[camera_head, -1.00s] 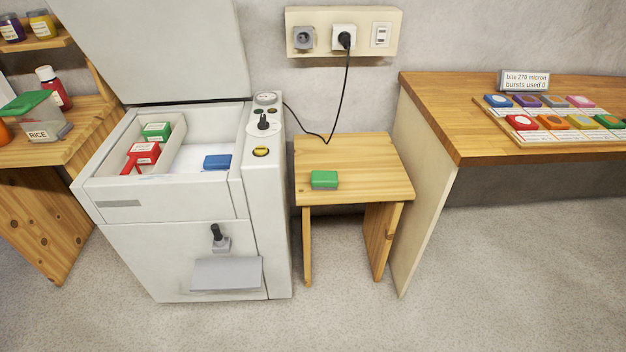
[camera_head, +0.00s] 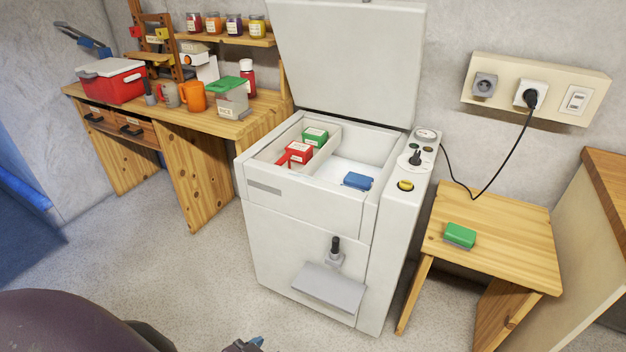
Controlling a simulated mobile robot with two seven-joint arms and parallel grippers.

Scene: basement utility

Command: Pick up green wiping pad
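The green wiping pad (camera_head: 460,235) lies flat near the left front edge of a small wooden stool (camera_head: 505,237), right of the white machine. A small dark and blue part at the bottom edge looks like the tip of my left gripper (camera_head: 246,346). It is mostly cut off, so its opening does not show. It is well away from the pad, to the left and nearer to me. My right gripper is out of view.
The white machine (camera_head: 300,235) has its lid (camera_head: 350,60) raised. Inside are a green box (camera_head: 315,137), a red item (camera_head: 297,153) and a blue pad (camera_head: 358,181). A power cord (camera_head: 505,165) hangs behind the stool. A wooden workbench (camera_head: 205,170) stands left; the floor in front is clear.

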